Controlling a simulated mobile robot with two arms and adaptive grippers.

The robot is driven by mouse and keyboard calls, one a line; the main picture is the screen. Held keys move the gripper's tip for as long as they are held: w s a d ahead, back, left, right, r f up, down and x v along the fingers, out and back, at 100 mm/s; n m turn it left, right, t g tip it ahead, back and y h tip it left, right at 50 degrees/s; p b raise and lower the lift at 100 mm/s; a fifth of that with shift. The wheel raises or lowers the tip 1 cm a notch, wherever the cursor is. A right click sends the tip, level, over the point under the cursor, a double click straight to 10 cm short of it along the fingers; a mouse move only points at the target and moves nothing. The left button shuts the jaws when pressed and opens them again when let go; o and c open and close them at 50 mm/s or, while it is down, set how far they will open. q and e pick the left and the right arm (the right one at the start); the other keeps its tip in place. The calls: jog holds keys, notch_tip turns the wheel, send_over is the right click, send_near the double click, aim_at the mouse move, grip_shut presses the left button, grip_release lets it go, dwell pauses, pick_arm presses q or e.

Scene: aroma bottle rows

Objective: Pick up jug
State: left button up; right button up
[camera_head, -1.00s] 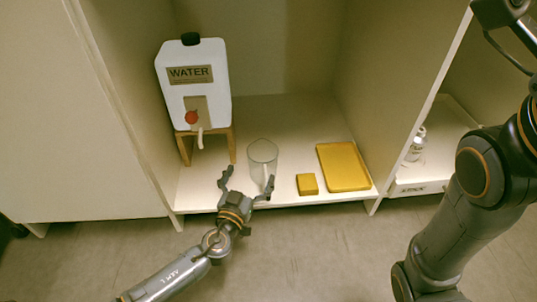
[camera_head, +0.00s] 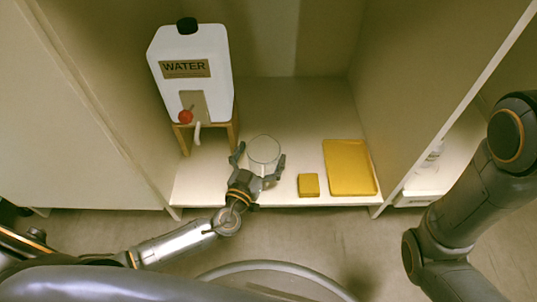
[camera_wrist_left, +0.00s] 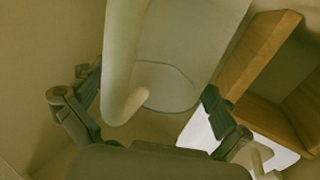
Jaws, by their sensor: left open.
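The clear jug (camera_head: 264,150) stands upright on the shelf floor, right of the water container. My left gripper (camera_head: 259,165) is open, its two fingers reaching to either side of the jug from the front. In the left wrist view the jug (camera_wrist_left: 180,75) fills the space between the fingers of my left gripper (camera_wrist_left: 150,105), with its handle (camera_wrist_left: 118,60) towards the camera. I cannot tell whether the fingers touch it. My right arm shows at the right edge of the head view, but its gripper is out of view.
A white water container (camera_head: 190,75) with a red tap sits on a wooden stand (camera_head: 233,135) left of the jug. A yellow sponge-like block (camera_head: 308,185) and a yellow tray (camera_head: 350,168) lie to the right. Cabinet side walls bound the shelf.

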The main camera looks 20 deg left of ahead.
pick_arm(q)
jog(key=shift+r, duration=0.1)
jog(key=c, duration=1.5)
